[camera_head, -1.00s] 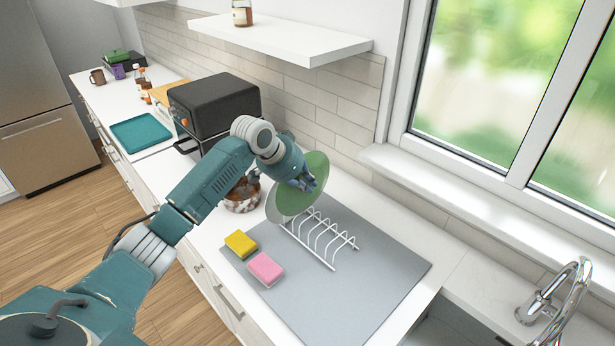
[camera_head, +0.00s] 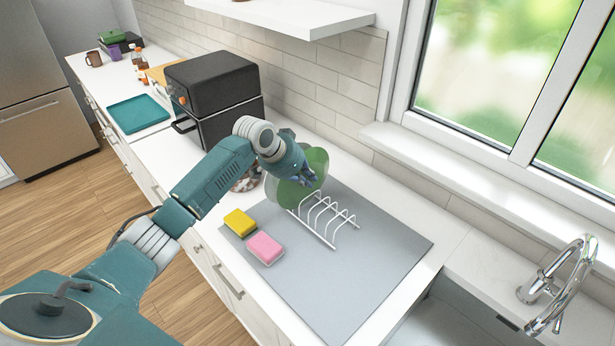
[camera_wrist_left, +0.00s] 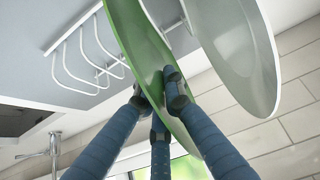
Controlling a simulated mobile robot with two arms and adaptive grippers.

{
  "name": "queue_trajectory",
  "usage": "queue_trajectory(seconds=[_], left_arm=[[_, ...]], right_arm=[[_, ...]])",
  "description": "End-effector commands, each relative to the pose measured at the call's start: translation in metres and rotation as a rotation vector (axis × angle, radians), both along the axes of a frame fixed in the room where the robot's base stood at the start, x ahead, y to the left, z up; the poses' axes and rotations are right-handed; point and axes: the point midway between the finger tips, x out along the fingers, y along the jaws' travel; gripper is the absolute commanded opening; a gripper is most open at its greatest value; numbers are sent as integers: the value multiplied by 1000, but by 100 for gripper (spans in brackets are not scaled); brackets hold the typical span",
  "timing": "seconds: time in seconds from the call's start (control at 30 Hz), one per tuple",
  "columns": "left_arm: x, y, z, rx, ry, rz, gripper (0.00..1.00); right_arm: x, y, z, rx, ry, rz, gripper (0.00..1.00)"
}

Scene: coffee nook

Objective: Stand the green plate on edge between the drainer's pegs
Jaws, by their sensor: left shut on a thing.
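My left gripper (camera_head: 308,180) is shut on the green plate (camera_head: 317,160), which it holds tilted near upright at the far left end of the white wire drainer (camera_head: 327,222). In the left wrist view the fingers (camera_wrist_left: 165,95) grip the green plate (camera_wrist_left: 135,35) near its rim, with the drainer's pegs (camera_wrist_left: 85,55) to its left. Whether the green plate touches the drainer is hidden. My right gripper is out of view.
A yellow sponge (camera_head: 240,222) and a pink sponge (camera_head: 265,248) lie on the grey mat (camera_head: 375,260) in front of the drainer. A speckled bowl (camera_head: 246,181) is partly behind my arm. A black oven (camera_head: 213,90) stands further left. The sink tap (camera_head: 560,285) is at right.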

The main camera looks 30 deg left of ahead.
Motion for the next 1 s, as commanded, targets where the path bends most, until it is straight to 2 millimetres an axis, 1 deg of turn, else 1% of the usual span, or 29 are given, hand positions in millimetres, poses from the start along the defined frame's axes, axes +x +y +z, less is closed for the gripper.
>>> queue_trajectory(seconds=[0.33,1.0], left_arm=[[1,0,2,-1,-4,0,0],[1,0,-8,-1,-4,1,0]], right_arm=[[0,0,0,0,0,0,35],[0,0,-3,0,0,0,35]])
